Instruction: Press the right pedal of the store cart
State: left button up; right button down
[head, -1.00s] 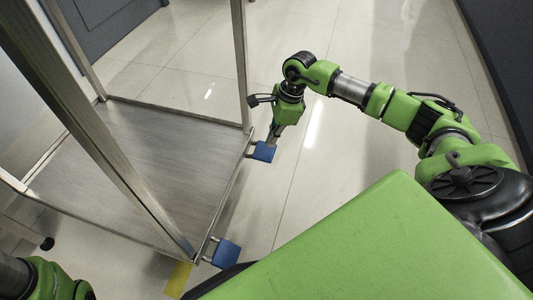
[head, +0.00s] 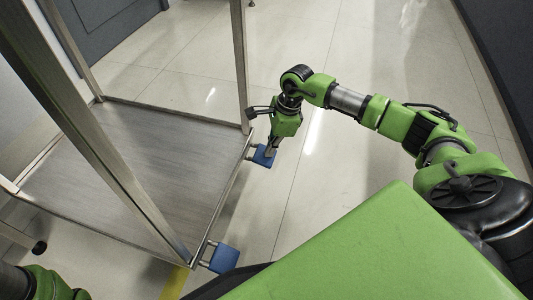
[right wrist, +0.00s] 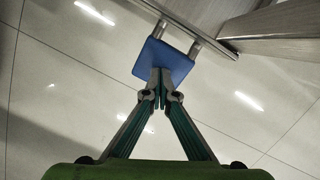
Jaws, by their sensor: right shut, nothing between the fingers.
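The store cart (head: 150,170) stands at left with a bare grey deck and metal posts. Two blue pedals stick out on short metal rods from its right edge: a far pedal (head: 262,158) by the far post and a near pedal (head: 224,259). My right gripper (head: 270,149) points down with its tips at the far pedal. In the right wrist view my right gripper (right wrist: 160,76) is shut and empty, its fingertips overlapping the near edge of that blue pedal (right wrist: 162,58); they appear to touch it. My left gripper is out of view; only part of my left arm shows at bottom left.
The pale tiled floor (head: 340,170) right of the cart is open. A dark wall or panel (head: 515,50) runs along the far right. A yellow floor strip (head: 175,281) lies under the cart's near corner. A cart post rises close to the left of my right gripper.

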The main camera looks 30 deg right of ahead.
jog(key=shift+f, duration=0.8)
jog(key=shift+r, duration=0.2)
jog(key=shift+s+d+r, duration=0.1)
jog(key=shift+r, duration=0.05)
jog(key=shift+s+d+r+p, duration=0.25)
jog(key=shift+d+p, duration=0.1)
jog(key=shift+d, duration=0.25)
jog(key=shift+s+d+r+p, duration=0.15)
jog(key=shift+s+d+p, duration=0.15)
jog(key=shift+d, duration=0.3)
jog(key=v, duration=1.2)
